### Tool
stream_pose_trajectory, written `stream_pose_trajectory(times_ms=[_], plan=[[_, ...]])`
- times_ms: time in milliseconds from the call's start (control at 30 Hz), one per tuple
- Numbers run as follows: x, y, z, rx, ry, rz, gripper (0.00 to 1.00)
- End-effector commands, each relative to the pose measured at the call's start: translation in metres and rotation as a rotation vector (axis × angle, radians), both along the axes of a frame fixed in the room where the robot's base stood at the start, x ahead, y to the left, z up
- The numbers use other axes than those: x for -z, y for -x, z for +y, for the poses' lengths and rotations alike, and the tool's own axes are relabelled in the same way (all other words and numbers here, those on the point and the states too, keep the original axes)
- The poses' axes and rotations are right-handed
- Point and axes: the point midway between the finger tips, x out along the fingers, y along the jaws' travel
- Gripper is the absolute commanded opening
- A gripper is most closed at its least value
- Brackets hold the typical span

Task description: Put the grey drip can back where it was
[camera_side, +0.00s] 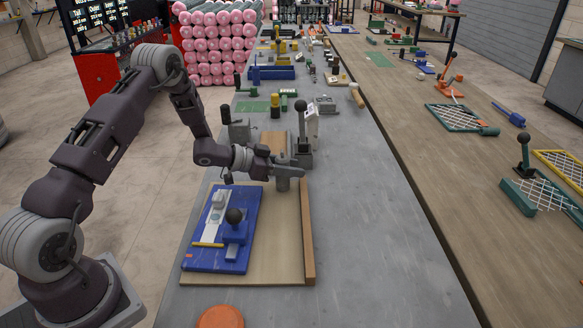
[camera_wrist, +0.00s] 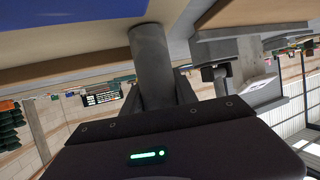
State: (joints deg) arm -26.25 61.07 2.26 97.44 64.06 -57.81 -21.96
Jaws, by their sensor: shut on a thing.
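My gripper (camera_side: 290,172) is at the far edge of the wooden board, above it, reaching in from the left. It is shut on a grey cylinder, which I take to be the grey drip can (camera_side: 282,185). In the wrist view the can (camera_wrist: 152,62) is a plain grey cylinder between the fingers of my gripper (camera_wrist: 160,95). Its far end reaches toward the pale board and blue surface at the top of that view. I cannot tell from these frames whether the can touches the board.
The wooden board (camera_side: 275,262) carries a blue fixture (camera_side: 200,257) with a black-knobbed clamp (camera_side: 235,222). A black-knobbed lever (camera_side: 301,118) stands just beyond my gripper. An orange disc (camera_side: 220,317) lies at the near edge. The grey bench (camera_side: 380,230) is clear to the right.

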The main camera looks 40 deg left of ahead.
Motion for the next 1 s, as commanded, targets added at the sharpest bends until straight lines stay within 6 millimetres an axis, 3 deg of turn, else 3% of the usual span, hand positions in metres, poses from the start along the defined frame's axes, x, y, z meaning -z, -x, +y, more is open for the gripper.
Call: stream_pose_trajectory(times_ms=[100,133,200,233,567,1000], plan=[[0.003,0.0,0.0,0.0,0.0,0.0,0.0],[0.003,0.0,0.0,0.0,0.0,0.0,0.4],[0.003,0.0,0.0,0.0,0.0,0.0,0.54],[0.003,0.0,0.0,0.0,0.0,0.0,0.56],[-0.002,0.0,0.0,-0.001,-0.001,-0.001,0.56],[-0.041,0.086,0.045,-0.004,-0.001,0.001,0.56]])
